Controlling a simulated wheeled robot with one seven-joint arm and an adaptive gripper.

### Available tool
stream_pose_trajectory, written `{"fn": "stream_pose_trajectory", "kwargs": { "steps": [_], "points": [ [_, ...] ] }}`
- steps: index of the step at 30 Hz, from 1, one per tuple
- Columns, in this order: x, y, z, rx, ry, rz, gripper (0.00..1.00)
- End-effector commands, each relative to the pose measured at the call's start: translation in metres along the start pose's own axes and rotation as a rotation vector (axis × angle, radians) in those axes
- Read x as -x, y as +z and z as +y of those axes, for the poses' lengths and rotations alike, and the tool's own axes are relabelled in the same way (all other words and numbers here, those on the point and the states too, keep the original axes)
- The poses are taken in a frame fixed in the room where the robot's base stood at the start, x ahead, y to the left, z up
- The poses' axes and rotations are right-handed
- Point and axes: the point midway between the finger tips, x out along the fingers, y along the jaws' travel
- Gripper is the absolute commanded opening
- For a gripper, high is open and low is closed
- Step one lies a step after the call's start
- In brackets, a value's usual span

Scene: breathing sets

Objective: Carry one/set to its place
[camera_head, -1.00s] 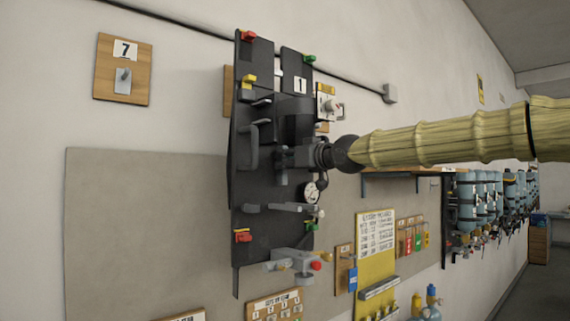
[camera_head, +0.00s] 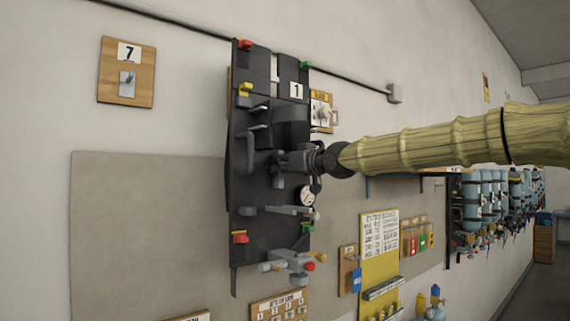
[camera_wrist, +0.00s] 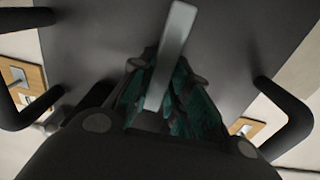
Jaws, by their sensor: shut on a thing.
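Set one is a tall black backplate (camera_head: 262,225) with coloured clips, grey valves, a round white gauge and a white plate marked 1 (camera_head: 296,90). It hangs upright, slightly tilted, in front of the wall in the head view. My gripper (camera_head: 283,163) meets the middle of the set and is shut on it; its fingertips are partly hidden. In the wrist view, the dark backplate (camera_wrist: 220,45) fills the upper middle, with black handles at both sides. A grey bar (camera_wrist: 172,55) runs between the dark green finger pads of my gripper (camera_wrist: 165,95).
A wooden wall board marked 7 with a hook (camera_head: 126,83) is at upper left. Another board with a fitting (camera_head: 321,112) is partly behind the set. A grey panel (camera_head: 145,225) covers the wall behind. Several blue cylinders (camera_head: 485,195) hang at right.

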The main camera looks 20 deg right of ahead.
Motion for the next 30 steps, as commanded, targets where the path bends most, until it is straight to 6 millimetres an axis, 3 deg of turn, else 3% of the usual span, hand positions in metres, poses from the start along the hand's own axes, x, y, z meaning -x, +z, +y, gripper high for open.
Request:
{"fn": "stream_pose_trajectory", "kwargs": {
  "steps": [1,30],
  "points": [
    [-0.002,-0.006,-0.001,0.001,-0.001,0.008,0.0],
    [-0.044,-0.002,-0.002,0.001,0.0,0.008,0.0]
  ]
}}
